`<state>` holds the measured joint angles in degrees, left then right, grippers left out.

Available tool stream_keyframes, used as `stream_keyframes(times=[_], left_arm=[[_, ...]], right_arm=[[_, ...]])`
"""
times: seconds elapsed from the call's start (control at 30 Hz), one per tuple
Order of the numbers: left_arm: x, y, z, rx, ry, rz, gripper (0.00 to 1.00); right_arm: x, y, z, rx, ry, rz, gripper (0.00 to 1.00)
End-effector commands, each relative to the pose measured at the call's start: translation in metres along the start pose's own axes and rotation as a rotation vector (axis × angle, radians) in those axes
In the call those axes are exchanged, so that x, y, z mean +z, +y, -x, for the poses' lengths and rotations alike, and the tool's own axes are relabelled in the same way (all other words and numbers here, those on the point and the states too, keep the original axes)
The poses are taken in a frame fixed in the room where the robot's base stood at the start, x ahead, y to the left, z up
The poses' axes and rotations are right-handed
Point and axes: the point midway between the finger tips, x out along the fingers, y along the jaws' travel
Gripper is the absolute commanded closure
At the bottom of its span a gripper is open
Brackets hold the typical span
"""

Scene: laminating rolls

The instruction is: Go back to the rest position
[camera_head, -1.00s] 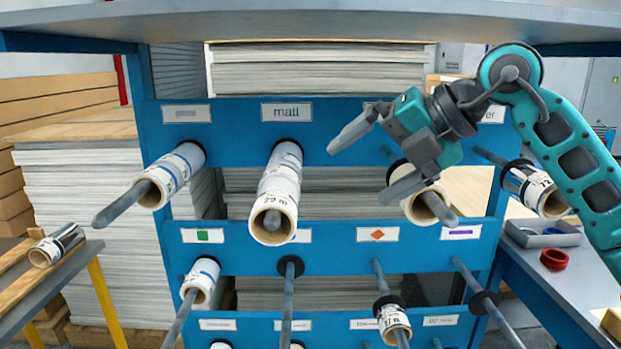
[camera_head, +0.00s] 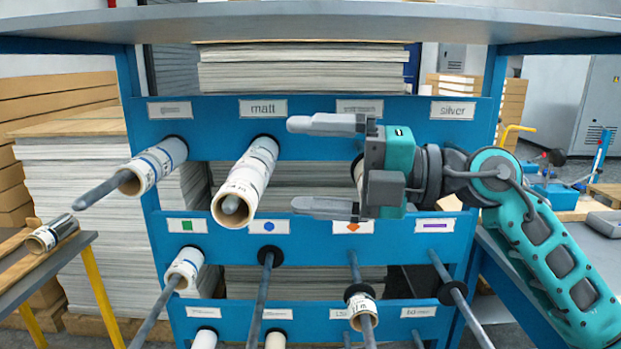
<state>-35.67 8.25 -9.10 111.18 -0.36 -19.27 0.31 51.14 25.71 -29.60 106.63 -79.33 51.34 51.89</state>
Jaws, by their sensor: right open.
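My right gripper (camera_head: 302,166) is open and empty, with its fingers pointing left in front of the blue rack (camera_head: 210,125). My right arm comes in from the lower right. A matt roll (camera_head: 247,183) sits on its peg just left of the fingertips, at about their height; whether they touch cannot be told. Another white roll (camera_head: 154,165) is on the peg farther left. A third roll (camera_head: 357,170) is mostly hidden behind the gripper. The peg under the silver label (camera_head: 453,110) is hidden by my arm. My left gripper is not in view.
Lower pegs carry a white roll (camera_head: 184,268) and a short roll (camera_head: 362,306). A loose roll (camera_head: 51,233) lies on the left stand. A grey shelf (camera_head: 300,24) spans the top. A side table (camera_head: 500,250) is partly behind my arm.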

Motion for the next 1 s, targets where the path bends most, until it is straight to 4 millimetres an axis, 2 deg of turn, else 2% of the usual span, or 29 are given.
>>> stream_keyframes(times=[0.07,0.2,0.27,0.37,0.47,0.53,0.67,0.7,0.77,0.8,0.9,1.0], left_arm=[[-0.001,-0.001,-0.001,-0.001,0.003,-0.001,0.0],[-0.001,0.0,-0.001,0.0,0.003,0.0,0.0],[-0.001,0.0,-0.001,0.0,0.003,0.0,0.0],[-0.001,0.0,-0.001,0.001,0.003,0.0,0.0],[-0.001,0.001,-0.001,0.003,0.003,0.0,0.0],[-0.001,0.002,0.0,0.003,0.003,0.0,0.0],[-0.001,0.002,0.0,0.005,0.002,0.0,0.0],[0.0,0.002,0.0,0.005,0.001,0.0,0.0],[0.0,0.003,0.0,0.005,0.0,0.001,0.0],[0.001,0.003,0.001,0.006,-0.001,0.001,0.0],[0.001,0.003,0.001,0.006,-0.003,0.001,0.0],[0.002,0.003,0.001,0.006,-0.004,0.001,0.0]], right_arm=[[-0.006,0.008,0.002,0.199,-0.036,-0.076,0.0],[0.003,0.019,0.026,0.517,-0.187,-0.233,0.0],[0.011,0.015,0.042,0.629,-0.28,-0.315,0.0],[0.028,-0.004,0.074,0.78,-0.465,-0.468,0.0],[0.041,-0.041,0.109,0.878,-0.681,-0.639,0.0],[0.044,-0.075,0.132,0.91,-0.844,-0.766,0.0],[0.032,-0.154,0.173,0.886,-1.158,-1.022,0.0],[0.022,-0.18,0.183,0.855,-1.254,-1.104,0.0],[0.002,-0.219,0.198,0.788,-1.393,-1.228,0.0],[-0.015,-0.243,0.205,0.731,-1.476,-1.311,0.0],[-0.061,-0.292,0.22,0.569,-1.649,-1.493,0.0],[-0.105,-0.324,0.227,0.412,-1.759,-1.634,0.0]])
